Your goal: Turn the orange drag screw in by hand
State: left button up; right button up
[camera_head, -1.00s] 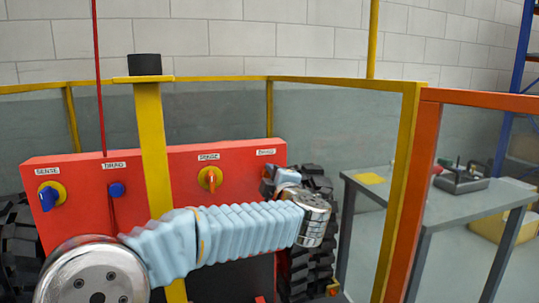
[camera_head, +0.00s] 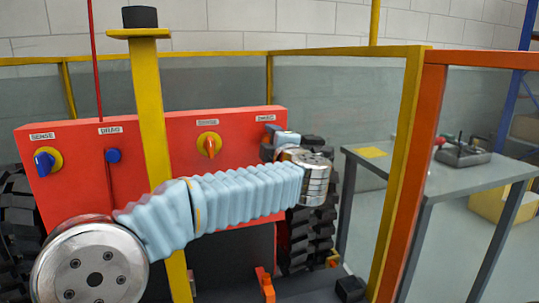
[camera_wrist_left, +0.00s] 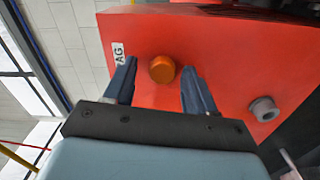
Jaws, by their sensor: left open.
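The orange screw (camera_wrist_left: 162,69) is a round orange knob on the red panel (camera_wrist_left: 225,40), beside a white label ending in "AG". My left gripper (camera_wrist_left: 159,65) is open, with its two dark blue fingers on either side of the screw. Whether the fingertips touch the screw or stop short of the panel I cannot tell. In the head view the left gripper (camera_head: 271,143) is at the right end of the red panel (camera_head: 90,185), under the right "DRAG" label (camera_head: 266,118), and hides the screw. My right gripper is in neither view.
A grey knob (camera_wrist_left: 264,109) sticks out of the panel near the screw. A grey table (camera_head: 450,180) is at right.

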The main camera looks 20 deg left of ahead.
pick_arm(q)
jog(key=n+b, duration=1.5)
jog(key=n, duration=1)
jog(key=shift+f+n, duration=0.15)
jog(key=shift+n, duration=0.25)
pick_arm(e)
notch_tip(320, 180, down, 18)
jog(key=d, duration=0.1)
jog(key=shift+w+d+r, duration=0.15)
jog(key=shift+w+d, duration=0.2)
pick_arm(q)
jog(key=shift+w, duration=0.1)
